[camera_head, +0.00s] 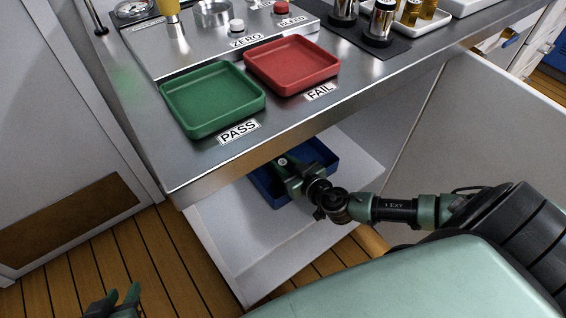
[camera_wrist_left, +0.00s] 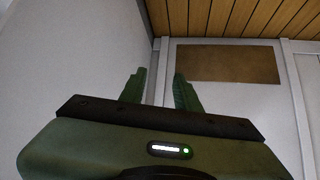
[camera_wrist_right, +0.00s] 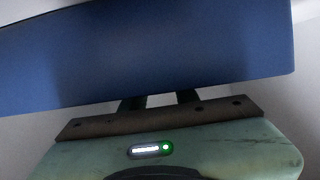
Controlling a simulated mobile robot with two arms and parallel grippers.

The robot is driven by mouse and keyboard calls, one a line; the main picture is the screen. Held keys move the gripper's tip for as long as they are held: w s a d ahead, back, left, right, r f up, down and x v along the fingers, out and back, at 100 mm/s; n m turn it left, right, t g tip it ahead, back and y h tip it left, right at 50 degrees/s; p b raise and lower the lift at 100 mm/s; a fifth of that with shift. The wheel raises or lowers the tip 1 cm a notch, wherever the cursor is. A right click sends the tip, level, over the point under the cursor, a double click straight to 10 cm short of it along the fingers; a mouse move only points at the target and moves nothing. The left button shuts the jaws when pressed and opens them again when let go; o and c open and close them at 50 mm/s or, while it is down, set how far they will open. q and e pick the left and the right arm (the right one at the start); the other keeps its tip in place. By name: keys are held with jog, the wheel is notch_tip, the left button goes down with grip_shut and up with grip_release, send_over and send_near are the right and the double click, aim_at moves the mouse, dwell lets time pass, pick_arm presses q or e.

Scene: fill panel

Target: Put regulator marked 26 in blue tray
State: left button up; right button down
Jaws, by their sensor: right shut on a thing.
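The blue tray (camera_head: 270,192) sits on a pale shelf below the counter. My right gripper (camera_head: 284,164) reaches over it, and a small pale round part shows at its fingertips. This looks like the top of a regulator, but no number is legible. In the right wrist view the tray's blue wall (camera_wrist_right: 170,55) fills the upper picture and hides the fingertips and what they hold. My left gripper (camera_head: 123,300) is open and empty, low over the wooden floor. Its two spread fingers show in the left wrist view (camera_wrist_left: 160,90).
On the counter are a green tray (camera_head: 212,98) by the PASS label and a red tray (camera_head: 292,64) by the FAIL label, both empty. Dark silver-topped cylinders (camera_head: 378,22) stand on a black mat at the back right. The counter edge overhangs the shelf.

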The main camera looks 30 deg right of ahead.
pick_arm(q)
jog(key=shift+w+d+r+t, duration=0.2)
jog(key=shift+w+r+t, duration=0.25)
jog(key=shift+w, duration=0.2)
pick_arm(e)
jog(key=c, duration=1.1)
grip_release()
jog(key=shift+o, duration=0.2)
